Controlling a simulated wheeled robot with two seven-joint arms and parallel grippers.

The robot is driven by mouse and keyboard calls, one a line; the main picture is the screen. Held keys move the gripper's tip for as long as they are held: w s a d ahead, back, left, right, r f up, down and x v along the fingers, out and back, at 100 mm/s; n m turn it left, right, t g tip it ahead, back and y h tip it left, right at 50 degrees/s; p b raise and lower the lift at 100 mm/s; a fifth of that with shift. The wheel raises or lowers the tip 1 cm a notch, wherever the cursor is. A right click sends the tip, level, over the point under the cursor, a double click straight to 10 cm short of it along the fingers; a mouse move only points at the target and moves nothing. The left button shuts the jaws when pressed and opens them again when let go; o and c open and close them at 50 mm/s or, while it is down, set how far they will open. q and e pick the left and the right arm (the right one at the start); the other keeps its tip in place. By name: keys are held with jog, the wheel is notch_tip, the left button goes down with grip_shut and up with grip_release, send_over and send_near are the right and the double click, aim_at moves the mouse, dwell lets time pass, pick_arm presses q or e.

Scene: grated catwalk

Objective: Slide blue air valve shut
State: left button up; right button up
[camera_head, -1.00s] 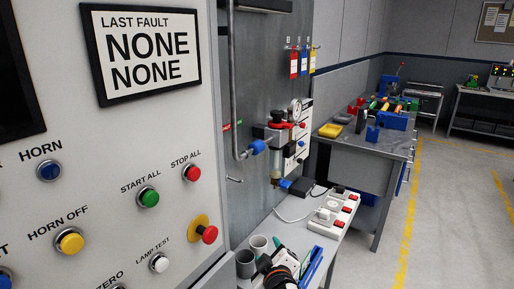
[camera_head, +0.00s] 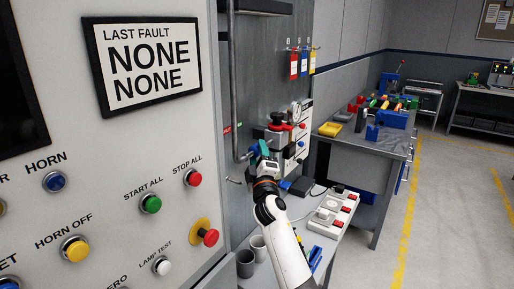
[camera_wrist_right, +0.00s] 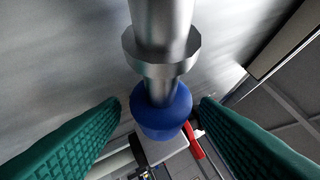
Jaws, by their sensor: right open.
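The blue air valve sleeve (camera_wrist_right: 160,112) sits on a metal pipe, below a wider metal collar in the right wrist view. My right gripper (camera_head: 261,153) is at the pipe's lower end in the head view and largely hides the valve there. In the right wrist view its two green ribbed fingers (camera_wrist_right: 160,103) are open, one on each side of the blue sleeve. A gap shows on both sides, so the fingers look apart from it. My left gripper is not in view.
A regulator with a red knob (camera_head: 277,119) and gauge is mounted close behind the gripper. A button panel (camera_head: 110,150) stands at left. Below are a shelf with cups (camera_head: 245,263) and a white power strip (camera_head: 327,217). The floor at right is free.

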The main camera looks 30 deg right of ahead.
jog(key=shift+x, duration=1.1)
jog(key=c, duration=1)
jog(key=shift+s+a+f, duration=0.1)
jog(key=shift+s+a, duration=0.2)
jog(key=shift+a, duration=0.5)
jog(key=shift+s+a, duration=0.3)
jog(key=shift+a, duration=0.55)
jog(key=o, duration=0.8)
jog(key=shift+o, duration=1)
jog(key=shift+s, duration=0.1)
